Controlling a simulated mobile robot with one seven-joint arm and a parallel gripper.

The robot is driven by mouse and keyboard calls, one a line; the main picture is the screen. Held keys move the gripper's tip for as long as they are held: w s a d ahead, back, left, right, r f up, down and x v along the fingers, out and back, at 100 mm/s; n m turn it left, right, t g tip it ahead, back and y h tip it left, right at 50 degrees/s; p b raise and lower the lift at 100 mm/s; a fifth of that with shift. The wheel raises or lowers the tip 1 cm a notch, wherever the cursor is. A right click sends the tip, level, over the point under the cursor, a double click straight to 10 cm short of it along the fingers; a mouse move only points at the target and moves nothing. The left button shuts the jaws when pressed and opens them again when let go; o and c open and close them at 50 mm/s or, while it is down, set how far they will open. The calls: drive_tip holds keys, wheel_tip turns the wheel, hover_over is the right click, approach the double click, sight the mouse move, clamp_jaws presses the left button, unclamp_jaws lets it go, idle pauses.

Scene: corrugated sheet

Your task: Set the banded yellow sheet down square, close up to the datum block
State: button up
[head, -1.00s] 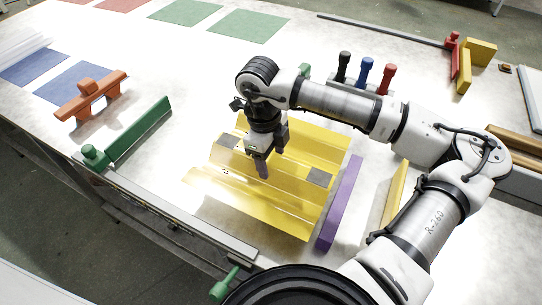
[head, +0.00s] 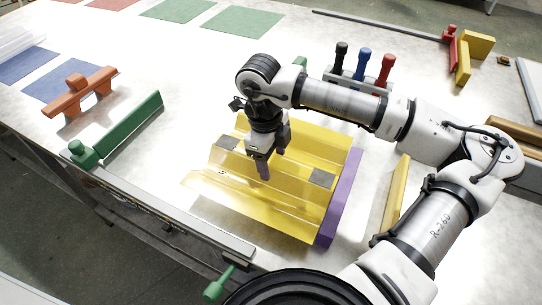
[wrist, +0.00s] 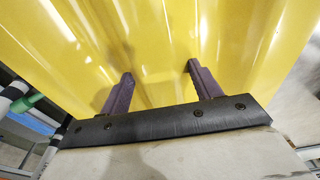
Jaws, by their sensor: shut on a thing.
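The banded yellow sheet (head: 270,190) is corrugated, with dark grey patches on its ribs. It lies over the metal table with its right edge along a long purple block (head: 341,200), probably the datum block. In the head view that edge meets or slightly overlaps the block, and the two look nearly parallel. I cannot tell whether the sheet touches the block or rests fully on the table. My gripper (head: 264,170) is shut on a rib near the sheet's middle. In the wrist view the yellow sheet (wrist: 160,35) spreads beyond my two dark fingers (wrist: 160,73); the fingertips' contact is hidden.
A yellow bar (head: 395,195) stands right of the purple block. A green fence (head: 125,130) and an orange piece (head: 80,92) lie left. Black, blue and red-handled tools (head: 363,68) stand behind my arm. The table's front edge rail (head: 170,215) runs close to the sheet.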

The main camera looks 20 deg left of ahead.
drive_tip(key=o, duration=1.4)
drive_tip(key=shift+c, duration=0.2)
drive_tip(key=shift+r, duration=0.1)
wheel_tip(320, 180, up, 14)
drive_tip(key=a+b, duration=0.1)
drive_tip(key=shift+w+a+f, duration=0.2)
drive_tip(key=shift+a+f, duration=0.05)
drive_tip(key=shift+a, duration=0.1)
